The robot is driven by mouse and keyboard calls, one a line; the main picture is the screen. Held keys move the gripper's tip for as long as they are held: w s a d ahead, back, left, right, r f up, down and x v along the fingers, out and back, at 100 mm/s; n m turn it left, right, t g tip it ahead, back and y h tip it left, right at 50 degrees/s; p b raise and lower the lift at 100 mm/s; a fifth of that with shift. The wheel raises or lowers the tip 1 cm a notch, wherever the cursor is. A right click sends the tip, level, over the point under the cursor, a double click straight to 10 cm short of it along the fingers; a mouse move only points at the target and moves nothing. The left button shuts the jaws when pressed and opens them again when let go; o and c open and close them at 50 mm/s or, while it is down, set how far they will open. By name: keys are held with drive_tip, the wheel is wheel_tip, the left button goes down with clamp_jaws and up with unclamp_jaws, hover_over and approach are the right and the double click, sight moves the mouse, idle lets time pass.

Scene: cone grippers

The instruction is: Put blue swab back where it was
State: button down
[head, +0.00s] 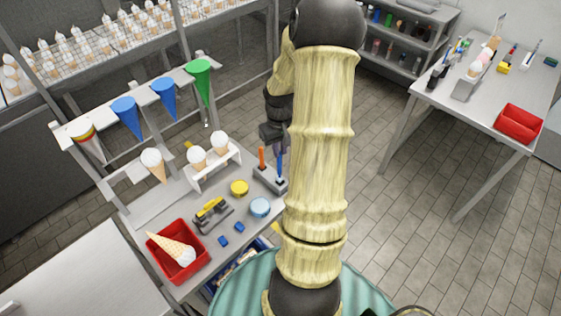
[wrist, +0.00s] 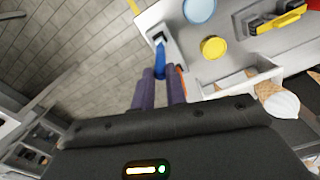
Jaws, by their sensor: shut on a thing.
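The blue swab (head: 280,167) stands about upright at the grey holder (head: 268,180), beside an orange swab (head: 262,157). My gripper (head: 278,143) is above the holder, partly hidden behind my arm. In the wrist view my gripper (wrist: 163,82) is shut on the blue swab (wrist: 160,57), which runs from between the fingers toward the holder (wrist: 168,42). The orange swab (wrist: 182,82) shows just right of the right finger. The blue swab's far end meets the holder; how deep it sits I cannot tell.
A yellow disc (head: 239,188) and a light blue disc (head: 260,207) lie near the holder. A white rack (head: 213,170) with ice cream cones stands left of it. A red tray (head: 178,251) with a cone is at the front left. A second table (head: 473,130) stands right.

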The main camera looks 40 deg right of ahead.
sight(279, 167)
drive_tip(key=shift+a+f, duration=0.1)
drive_tip(key=shift+f, duration=0.4)
drive_tip(key=shift+s, duration=0.2)
drive_tip(key=shift+f, duration=0.1)
drive_tip(key=shift+w+f+p, duration=0.15)
drive_tip(key=shift+f+p, duration=0.3)
drive_tip(key=shift+f, duration=1.45)
drive_tip(key=c, duration=1.8)
unclamp_jaws()
drive_tip(key=shift+s, duration=0.2)
drive_tip(key=o, duration=0.4)
drive_tip(key=shift+w, duration=0.1)
drive_tip(key=shift+r, duration=0.1)
